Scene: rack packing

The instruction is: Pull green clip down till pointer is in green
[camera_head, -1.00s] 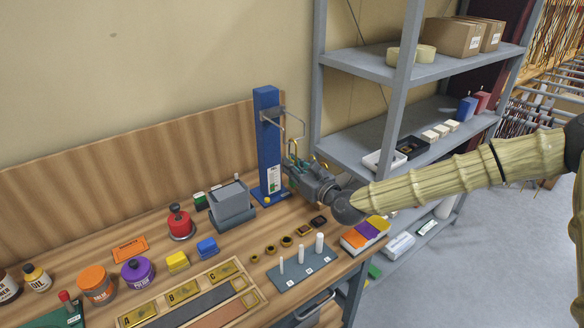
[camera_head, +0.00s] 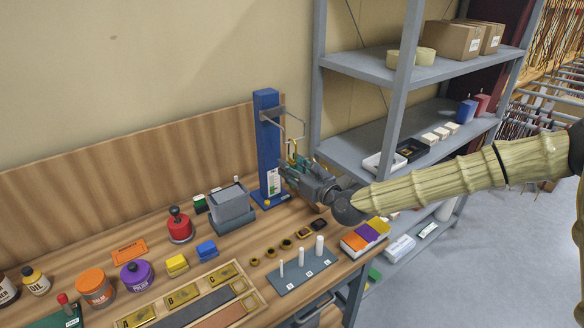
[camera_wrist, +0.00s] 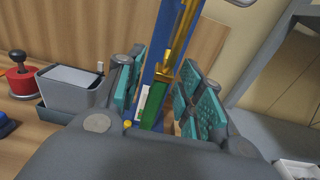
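A blue upright stand (camera_head: 267,140) rises at the back of the bench, with a wire bracket at its top and a pale scale label (camera_head: 273,181) low on its front. In the wrist view, a brass-coloured hanging part (camera_wrist: 178,45) runs down in front of the stand (camera_wrist: 167,22). A green piece (camera_wrist: 153,104), apparently the green clip, shows below it between my fingers. My gripper (camera_wrist: 158,92) is open, teal pads on either side of the green piece, with no clear contact. In the head view my gripper (camera_head: 287,170) is right of the stand. The pointer cannot be made out.
A pegboard (camera_head: 300,274), rings and a lettered tray (camera_head: 253,292) lie in front. A grey shelf rack (camera_head: 402,75) stands close on the right.

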